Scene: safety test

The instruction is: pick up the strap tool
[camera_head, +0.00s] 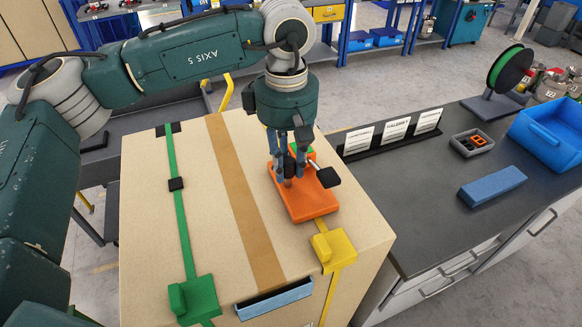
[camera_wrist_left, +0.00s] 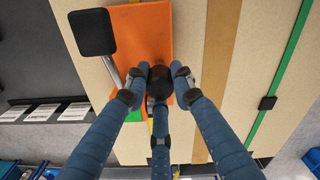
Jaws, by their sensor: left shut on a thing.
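The strap tool (camera_head: 308,204) is an orange block with a black-padded lever (camera_head: 328,177). It is on or just over the top of a large tan box (camera_head: 145,235); I cannot tell whether it touches. My left gripper (camera_head: 293,176) points down at the tool's far part, its fingers shut around a round black knob. In the left wrist view the orange body (camera_wrist_left: 145,40) and the knob (camera_wrist_left: 159,82) show between the three blue fingers (camera_wrist_left: 160,92). The fingers hide part of the tool. My right gripper is not in view.
A green strap with a green buckle (camera_head: 196,298) and a yellow buckle (camera_head: 335,248) lie on the box, beside brown tape (camera_head: 240,190). A dark workbench (camera_head: 420,190) at right holds label cards (camera_head: 395,130), a blue block (camera_head: 492,185), a blue bin (camera_head: 550,135) and a spool (camera_head: 508,68).

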